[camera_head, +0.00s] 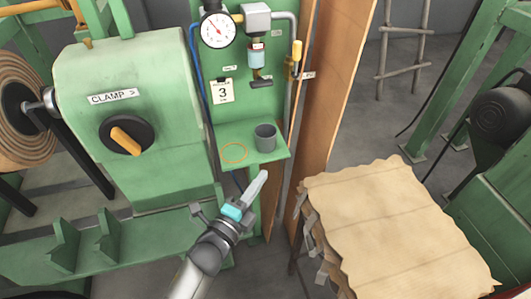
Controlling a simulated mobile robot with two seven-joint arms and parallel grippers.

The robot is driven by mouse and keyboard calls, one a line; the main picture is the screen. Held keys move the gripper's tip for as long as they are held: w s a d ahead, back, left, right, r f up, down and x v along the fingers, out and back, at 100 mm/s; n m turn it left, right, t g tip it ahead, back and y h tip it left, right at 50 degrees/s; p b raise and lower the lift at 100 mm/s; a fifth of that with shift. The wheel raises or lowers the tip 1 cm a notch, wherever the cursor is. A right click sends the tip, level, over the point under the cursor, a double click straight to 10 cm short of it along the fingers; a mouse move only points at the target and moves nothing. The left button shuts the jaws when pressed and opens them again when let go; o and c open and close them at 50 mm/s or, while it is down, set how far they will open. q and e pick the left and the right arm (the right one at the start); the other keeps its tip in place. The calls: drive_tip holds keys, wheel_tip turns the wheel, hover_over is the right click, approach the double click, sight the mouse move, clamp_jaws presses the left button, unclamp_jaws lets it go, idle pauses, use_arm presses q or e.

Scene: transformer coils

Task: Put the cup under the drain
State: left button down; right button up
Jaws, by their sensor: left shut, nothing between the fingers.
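A dark grey cup (265,138) stands upright on the right part of a small green shelf (275,156). An orange ring (234,153) is marked on the shelf to the left of the cup. The drain (261,83) is the dark outlet below the blue-banded filter bowl (256,62) on the green panel, well above the shelf. My left gripper (257,184) is shut and empty, in front of and below the shelf, apart from the cup. My right gripper is not in view.
A pressure gauge (218,29) and a "3" card (222,91) are on the panel above the shelf. A green machine with a clamp knob (126,135) stands at left. A stack of brown sheets (385,215) is at right, wooden boards (327,90) behind.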

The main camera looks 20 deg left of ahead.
sight(264, 145)
use_arm(q)
drive_tip(key=w, duration=0.7)
drive_tip(key=shift+w+a, duration=0.6)
drive_tip(key=shift+w, duration=0.1)
drive_tip(key=shift+w+a+b, duration=0.25)
drive_tip(key=shift+w+a, duration=0.2)
drive_tip(key=shift+w, duration=0.2)
drive_tip(key=shift+w+a+b, duration=0.25)
drive_tip(key=shift+w+a, duration=0.2)
drive_tip(key=shift+w, duration=0.2)
drive_tip(key=shift+s+d, duration=0.1)
